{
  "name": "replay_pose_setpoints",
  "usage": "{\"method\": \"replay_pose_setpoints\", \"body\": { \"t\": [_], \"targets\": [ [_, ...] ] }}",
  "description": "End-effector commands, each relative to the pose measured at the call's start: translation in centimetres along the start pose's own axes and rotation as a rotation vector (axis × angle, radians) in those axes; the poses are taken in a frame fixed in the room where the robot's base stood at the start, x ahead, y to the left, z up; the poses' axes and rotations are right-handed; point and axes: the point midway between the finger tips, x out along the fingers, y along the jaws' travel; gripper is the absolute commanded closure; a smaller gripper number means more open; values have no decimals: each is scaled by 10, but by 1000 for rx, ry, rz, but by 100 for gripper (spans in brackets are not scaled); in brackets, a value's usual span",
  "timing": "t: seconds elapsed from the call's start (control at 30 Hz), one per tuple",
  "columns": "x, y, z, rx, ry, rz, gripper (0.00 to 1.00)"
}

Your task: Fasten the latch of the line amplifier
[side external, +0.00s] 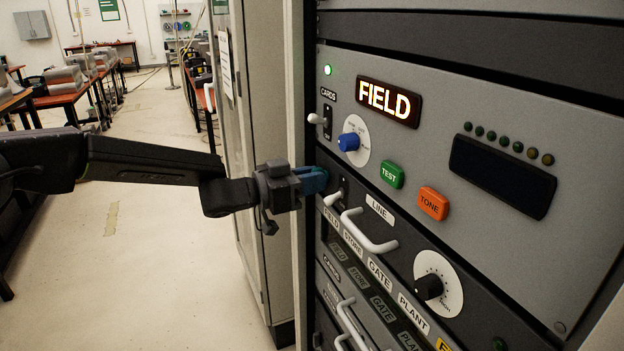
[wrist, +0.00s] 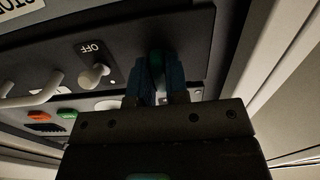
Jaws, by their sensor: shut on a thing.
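The line amplifier is the dark panel (side external: 402,232) marked LINE, with a pale handle (side external: 368,232) and a black knob (side external: 429,288). My gripper (side external: 318,178) is at its upper left edge, with blue fingertips against the panel. In the wrist view my gripper (wrist: 157,82) is closed on a small dark green-tinted part, the latch (wrist: 156,62), at the panel's end. The fingers hide most of the latch, so I cannot tell its angle. In the wrist view a pale toggle (wrist: 92,76) marked OFF stands beside the fingers.
Above is a grey panel with a lit FIELD display (side external: 388,102), a blue knob (side external: 349,142), a green TEST button (side external: 392,174) and an orange TONE button (side external: 433,203). Labelled rows with handles lie below.

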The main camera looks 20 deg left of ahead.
Motion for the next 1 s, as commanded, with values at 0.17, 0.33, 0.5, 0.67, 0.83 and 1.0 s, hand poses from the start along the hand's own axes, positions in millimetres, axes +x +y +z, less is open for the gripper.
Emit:
{"method": "replay_pose_setpoints", "body": {
  "t": [0.17, 0.33, 0.5, 0.67, 0.83, 1.0],
  "targets": [
    [0, 0, 1, -5, -1, -1, 100],
    [0, 0, 1, -4, -1, -1, 72],
    [0, 0, 0, -3, -1, -1, 60],
    [0, 0, 0, -2, -1, -1, 60],
    [-7, 0, 0, -2, -1, -1, 60],
    [-33, -1, 0, -2, -1, -4, 60]
  ]
}}
